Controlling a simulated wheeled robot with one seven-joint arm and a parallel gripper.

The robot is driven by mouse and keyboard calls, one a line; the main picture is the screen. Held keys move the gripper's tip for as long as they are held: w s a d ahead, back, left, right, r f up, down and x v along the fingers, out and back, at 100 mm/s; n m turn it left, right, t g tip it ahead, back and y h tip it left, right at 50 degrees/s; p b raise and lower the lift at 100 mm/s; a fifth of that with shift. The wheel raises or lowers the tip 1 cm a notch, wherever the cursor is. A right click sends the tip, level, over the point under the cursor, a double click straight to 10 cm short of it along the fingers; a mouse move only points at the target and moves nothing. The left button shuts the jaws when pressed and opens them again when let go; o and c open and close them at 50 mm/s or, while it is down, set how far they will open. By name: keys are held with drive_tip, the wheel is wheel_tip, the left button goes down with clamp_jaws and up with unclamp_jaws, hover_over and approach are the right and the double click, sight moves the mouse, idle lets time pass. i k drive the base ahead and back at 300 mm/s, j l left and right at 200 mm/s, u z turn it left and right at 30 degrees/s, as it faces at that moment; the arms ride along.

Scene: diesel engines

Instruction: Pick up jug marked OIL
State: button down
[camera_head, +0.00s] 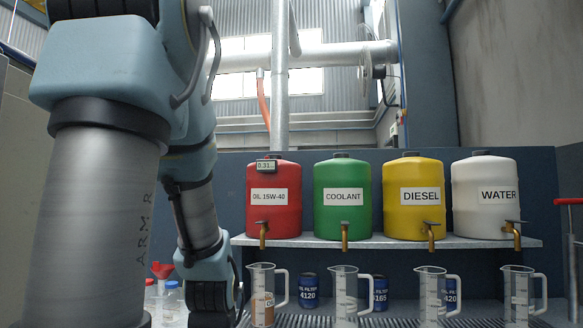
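A clear jug (262,285) with a handle on its right stands below the red tank marked OIL 15W-40 (273,213). Its lower part looks orange-brown, and a small label there is too small to read surely. The end of my arm comes down just left of this jug. My gripper (239,290) shows only in part at its left side, low in the picture. Its fingers are mostly hidden, so I cannot tell if it is open or touching the jug.
Green COOLANT (342,215), yellow DIESEL (413,213) and white WATER (484,212) tanks share the shelf (382,242). Clear jugs (344,290), (431,290), (518,290) stand below them on a slatted rack. Blue oil filters (308,290) stand behind. Bottles (171,300) sit at left.

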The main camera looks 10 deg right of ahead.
sight(262, 308)
drive_tip(key=i+l, duration=0.1)
drive_tip(key=l, duration=0.2)
drive_tip(key=i+l+u, duration=0.1)
drive_tip(key=l+u, duration=0.25)
drive_tip(key=l, duration=0.25)
drive_tip(key=l+u, duration=0.3)
drive_tip(key=l, duration=0.3)
drive_tip(key=u, duration=1.4)
drive_tip(key=i+l, duration=0.05)
